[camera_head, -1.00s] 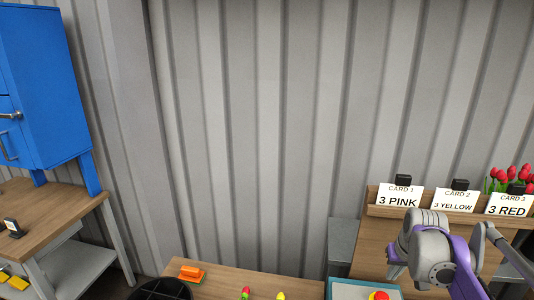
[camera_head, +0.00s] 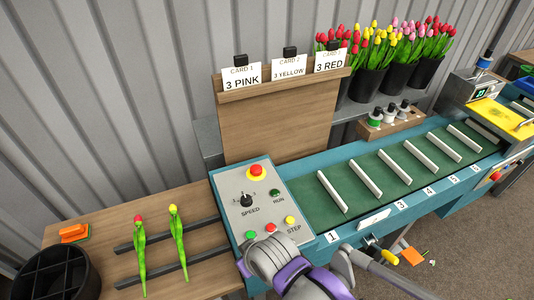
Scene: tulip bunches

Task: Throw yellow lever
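A small yellow handle-like piece (camera_head: 390,257) shows at the front side of the teal conveyor (camera_head: 295,190), near slot label 3. It looks like a lever grip on a short dark stem, partly close to my arm. A yellow machine panel (camera_head: 499,118) with a pale handle sits at the conveyor's far right end. I cannot tell for sure which one is the task's lever. My grey and purple arm reaches in at the bottom middle, in front of the conveyor. Its fingertips do not show, and no other gripper is in view.
A control panel (camera_head: 257,204) with a red stop button, speed knob and buttons stands at the conveyor's left end. Two tulips (camera_head: 178,236) lie on rails on the wooden table (camera_head: 75,236), beside a black bin (camera_head: 52,275). Black tulip buckets (camera_head: 368,83) stand behind.

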